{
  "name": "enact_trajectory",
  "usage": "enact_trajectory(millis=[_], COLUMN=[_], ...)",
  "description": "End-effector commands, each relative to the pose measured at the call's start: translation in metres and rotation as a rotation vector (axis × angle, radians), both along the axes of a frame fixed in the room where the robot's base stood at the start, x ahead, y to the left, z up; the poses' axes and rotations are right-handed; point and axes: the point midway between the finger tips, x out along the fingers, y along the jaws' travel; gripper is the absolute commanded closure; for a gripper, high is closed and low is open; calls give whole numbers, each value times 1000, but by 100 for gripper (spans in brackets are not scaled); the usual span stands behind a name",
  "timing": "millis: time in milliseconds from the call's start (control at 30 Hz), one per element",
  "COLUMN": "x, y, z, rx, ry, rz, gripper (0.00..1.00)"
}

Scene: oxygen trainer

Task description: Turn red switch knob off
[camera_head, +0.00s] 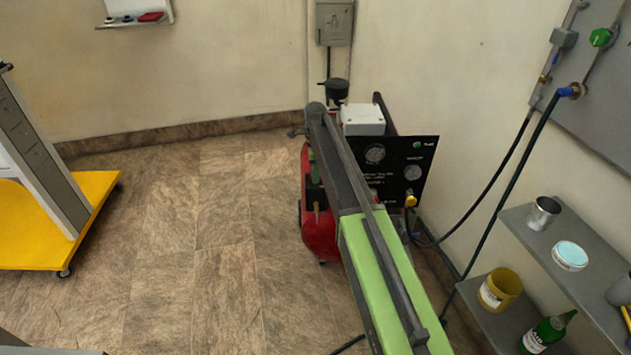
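A red compressor (320,228) with a black gauge panel (408,160) stands on the floor near the back corner. My green and dark arm reaches over it from the bottom right and covers part of it. I cannot pick out a red switch knob on the compressor; it may be hidden behind my arm or too small to tell. The far end of my arm is over the compressor's left side. My gripper's fingers cannot be made out there, so whether they are open or shut does not show.
A yellow-based cart (40,235) stands at left. Right wall shelves (575,262) hold cans and a green bottle (547,333). Dark hoses (505,165) run from the wall panel (590,95) down beside the compressor. The tiled floor (200,270) between cart and compressor is clear.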

Motion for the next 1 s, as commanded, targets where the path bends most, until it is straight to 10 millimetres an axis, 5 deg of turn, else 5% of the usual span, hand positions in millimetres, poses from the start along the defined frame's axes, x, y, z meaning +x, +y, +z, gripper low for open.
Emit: enact_trajectory(millis=[200,467,1000], x=[0,0,0], y=[0,0,0], z=[1,1,1], rx=[0,0,0], ry=[0,0,0], rz=[0,0,52], gripper=[69,100,100])
